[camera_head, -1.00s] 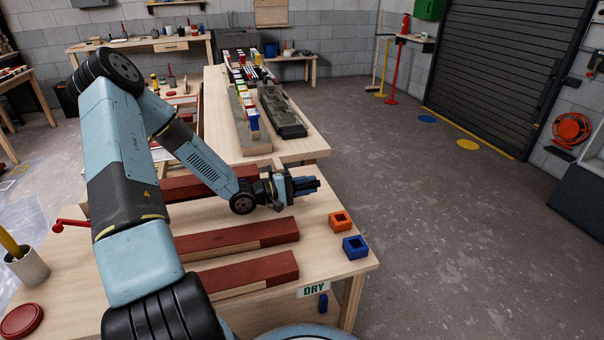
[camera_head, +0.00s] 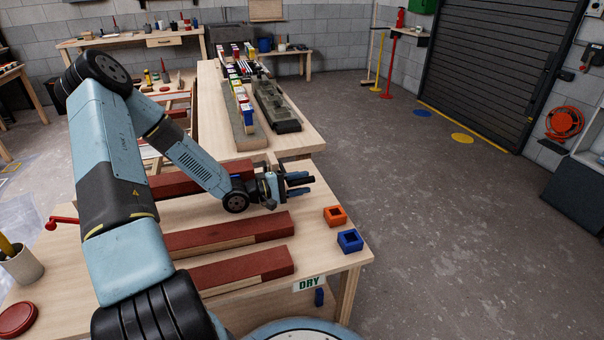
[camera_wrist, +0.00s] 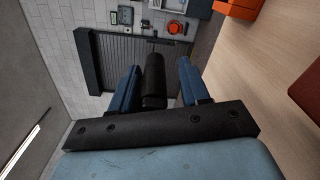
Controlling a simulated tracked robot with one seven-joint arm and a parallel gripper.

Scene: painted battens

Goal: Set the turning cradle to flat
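A red crank handle (camera_head: 64,221) sticks out at the left end of the near workbench (camera_head: 330,262). It may belong to the turning cradle, but my arm hides what lies beside it, and I cannot tell the cradle's setting. Red-painted battens with bare wood sides lie on the bench: one in the middle (camera_head: 235,231), one at the front (camera_head: 240,270) and one behind my arm (camera_head: 172,185). My gripper (camera_head: 302,183) is above the right part of the bench, far from the crank. In the wrist view its blue fingers (camera_wrist: 158,88) stand apart, with a black cylindrical part between them.
An orange square block (camera_head: 335,216) and a blue one (camera_head: 350,241) sit near the bench's right edge, above a DRY label (camera_head: 309,284). A pale cup (camera_head: 22,266) and a red round lid (camera_head: 17,319) are at front left. Open floor lies to the right.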

